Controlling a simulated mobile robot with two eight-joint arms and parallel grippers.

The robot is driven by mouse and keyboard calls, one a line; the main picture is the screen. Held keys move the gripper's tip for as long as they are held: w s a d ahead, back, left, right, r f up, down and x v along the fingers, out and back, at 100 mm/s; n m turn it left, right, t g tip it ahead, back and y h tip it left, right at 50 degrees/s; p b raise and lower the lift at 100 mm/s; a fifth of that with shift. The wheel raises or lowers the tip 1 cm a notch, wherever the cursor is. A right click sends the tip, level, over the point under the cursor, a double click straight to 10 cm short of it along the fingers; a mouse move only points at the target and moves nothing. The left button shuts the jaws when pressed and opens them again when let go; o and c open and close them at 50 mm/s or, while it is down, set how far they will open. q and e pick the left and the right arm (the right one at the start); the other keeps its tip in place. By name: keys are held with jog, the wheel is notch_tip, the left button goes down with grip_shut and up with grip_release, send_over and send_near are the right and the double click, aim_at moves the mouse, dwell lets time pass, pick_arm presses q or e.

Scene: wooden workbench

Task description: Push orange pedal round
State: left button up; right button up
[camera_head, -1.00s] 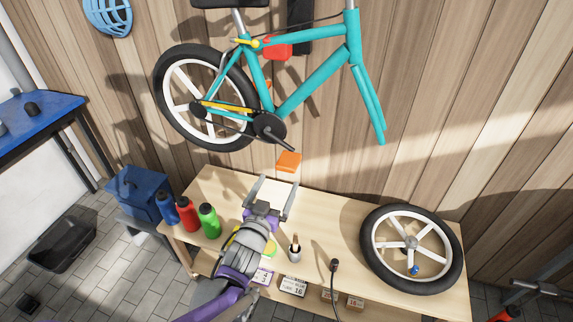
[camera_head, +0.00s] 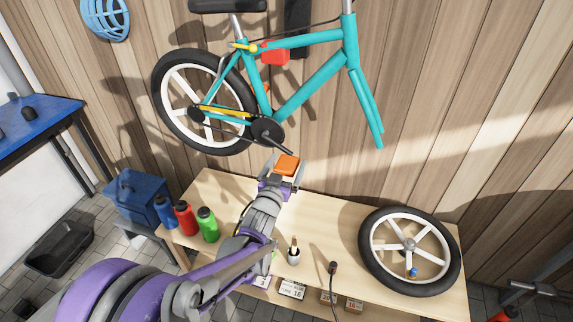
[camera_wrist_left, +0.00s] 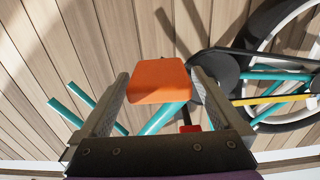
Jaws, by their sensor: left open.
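The orange pedal (camera_head: 286,165) hangs at the end of the black crank (camera_head: 268,132) of the teal bicycle (camera_head: 318,84) on the wall. My left gripper (camera_head: 287,169) is open, with its two fingers on either side of the pedal. In the left wrist view the orange pedal (camera_wrist_left: 158,80) shows between and beyond the fingers of the left gripper (camera_wrist_left: 165,100). I cannot tell whether a finger touches it. The red pedal is mostly hidden; a small red part shows behind. My right gripper is not in view.
The wooden workbench (camera_head: 330,215) stands below the bicycle. A loose wheel (camera_head: 372,245) lies at its right. Blue, red and green bottles (camera_head: 208,224) stand at its left, and a pot with a brush (camera_head: 293,255) at its front. The bicycle's rear wheel (camera_head: 170,115) is upper left.

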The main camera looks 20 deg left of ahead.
pick_arm(q)
grip_shut()
dwell(0.3)
